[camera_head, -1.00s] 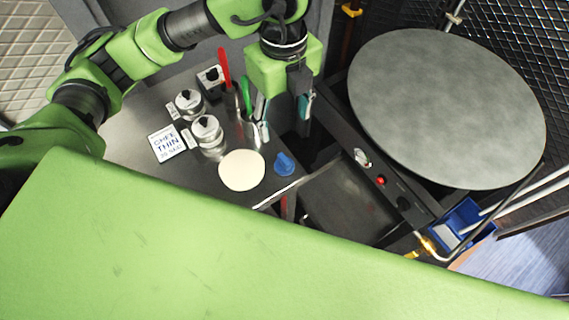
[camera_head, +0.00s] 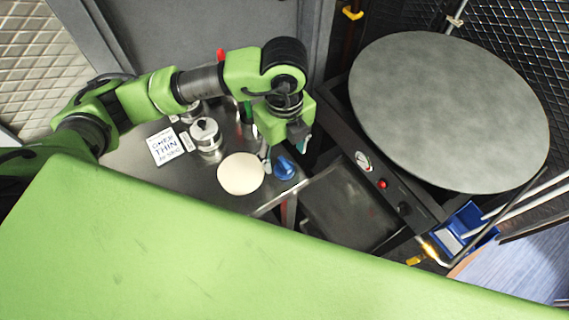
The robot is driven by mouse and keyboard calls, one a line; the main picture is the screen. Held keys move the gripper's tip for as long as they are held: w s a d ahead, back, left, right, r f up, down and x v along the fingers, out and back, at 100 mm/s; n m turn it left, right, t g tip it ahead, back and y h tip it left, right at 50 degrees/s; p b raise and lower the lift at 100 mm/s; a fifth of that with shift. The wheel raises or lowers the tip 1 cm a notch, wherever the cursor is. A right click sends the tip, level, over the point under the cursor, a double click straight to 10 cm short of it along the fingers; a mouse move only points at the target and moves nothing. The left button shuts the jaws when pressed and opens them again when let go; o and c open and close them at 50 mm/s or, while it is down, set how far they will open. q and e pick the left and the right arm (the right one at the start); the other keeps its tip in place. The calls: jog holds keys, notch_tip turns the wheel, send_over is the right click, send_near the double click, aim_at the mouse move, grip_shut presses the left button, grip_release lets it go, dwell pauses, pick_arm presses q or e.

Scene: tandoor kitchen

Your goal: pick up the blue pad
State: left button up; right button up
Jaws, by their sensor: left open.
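The blue pad (camera_head: 285,168) is a small rounded blue piece at the right edge of the steel counter (camera_head: 213,178). It lies just right of a pale round disc (camera_head: 240,174). My left gripper (camera_head: 285,154) points down with its fingers apart, just above and behind the pad in the picture. Its fingertips show near the pad's left and upper right sides. I cannot tell whether they touch it. My right gripper is out of view.
Metal pots (camera_head: 205,135) and a white lettered card (camera_head: 165,147) stand on the counter's left part. A big round griddle (camera_head: 448,110) is at right, with a control panel (camera_head: 379,184) along its front. A blue bin (camera_head: 465,228) sits below it.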

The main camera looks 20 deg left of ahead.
aim_at(285, 162)
pick_arm(q)
jog(key=f, duration=0.1)
jog(key=f+p, duration=0.1)
jog(key=f, duration=0.1)
jog(key=shift+s+d+f+p, duration=0.1)
jog(key=shift+s+f+p, duration=0.2)
jog(key=shift+f, duration=0.4)
jog(key=shift+w, duration=0.1)
jog(key=shift+c, duration=0.3)
jog(key=c, duration=1.1)
jog(key=shift+c, duration=0.2)
jog(key=shift+r, duration=0.55)
jog(key=s+d+r+b, duration=0.3)
jog(key=s+d+r, duration=0.2)
jog(key=s+r, duration=0.7)
jog(key=shift+s+b, duration=0.3)
jog(key=shift+s, duration=0.3)
